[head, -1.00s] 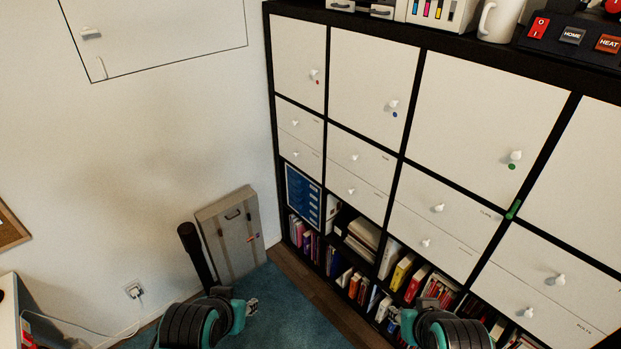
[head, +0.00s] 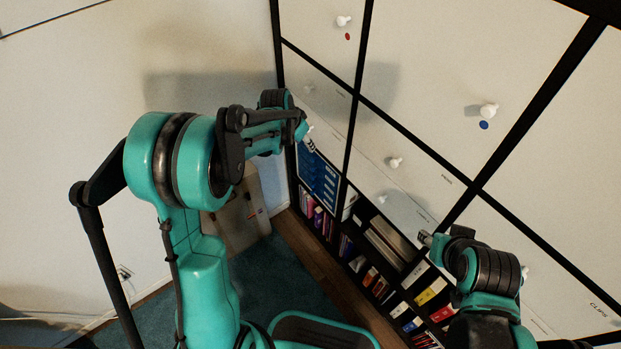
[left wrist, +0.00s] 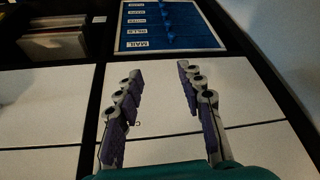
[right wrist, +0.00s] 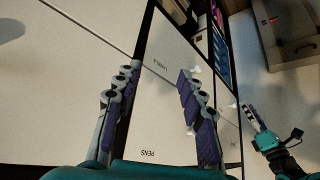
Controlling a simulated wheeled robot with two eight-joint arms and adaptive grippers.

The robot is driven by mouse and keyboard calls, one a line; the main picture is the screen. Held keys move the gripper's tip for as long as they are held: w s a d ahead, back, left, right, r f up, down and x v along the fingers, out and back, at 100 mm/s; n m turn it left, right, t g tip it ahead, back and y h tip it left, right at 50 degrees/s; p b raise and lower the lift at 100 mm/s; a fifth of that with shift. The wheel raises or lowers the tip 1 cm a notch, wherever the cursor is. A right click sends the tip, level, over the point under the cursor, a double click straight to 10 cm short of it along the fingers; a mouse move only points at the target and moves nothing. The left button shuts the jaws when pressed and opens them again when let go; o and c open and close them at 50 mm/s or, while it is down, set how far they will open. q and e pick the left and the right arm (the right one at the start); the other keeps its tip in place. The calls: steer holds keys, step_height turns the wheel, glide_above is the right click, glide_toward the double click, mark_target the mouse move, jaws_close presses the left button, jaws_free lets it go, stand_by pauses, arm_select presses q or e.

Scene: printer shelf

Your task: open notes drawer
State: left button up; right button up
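The left column of the cabinet has two stacked white drawers. The upper drawer (head: 318,84) has a small label I cannot read, so I cannot tell which is the notes drawer. My left gripper (head: 309,140) is in front of the lower part of this column, and its arm hides much of the lower drawer. In the left wrist view my left gripper (left wrist: 165,105) is open, with drawer fronts (left wrist: 155,95) behind its fingers; no knob shows clearly between them. My right gripper (right wrist: 155,95) is open and empty before the drawers labelled PENS (right wrist: 138,135) and LABELS (right wrist: 165,45).
A blue MAIL board (head: 318,180) sits below the left drawers; it also shows in the left wrist view (left wrist: 185,28). Open shelves with books (head: 375,255) lie below the second column. A grey case (head: 240,220) leans by the wall. White knobs (head: 395,162) protrude from the drawers.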

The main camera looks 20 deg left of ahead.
arm_select(q)
steer(key=w+a+f+m+b, duration=0.1)
steer(key=w+f, duration=0.2)
steer(key=f, duration=0.4)
steer(key=w+a+f+m, duration=0.1)
steer(key=w+f, duration=0.2)
steer(key=f, duration=0.5)
steer(key=g+h, duration=0.1)
glide_toward(311, 177)
steer(key=shift+m, duration=0.4)
steer(key=b+x, duration=0.4)
steer(key=x, duration=0.4)
steer(key=shift+d+f, duration=0.1)
steer(key=shift+f, duration=0.15)
jaws_close()
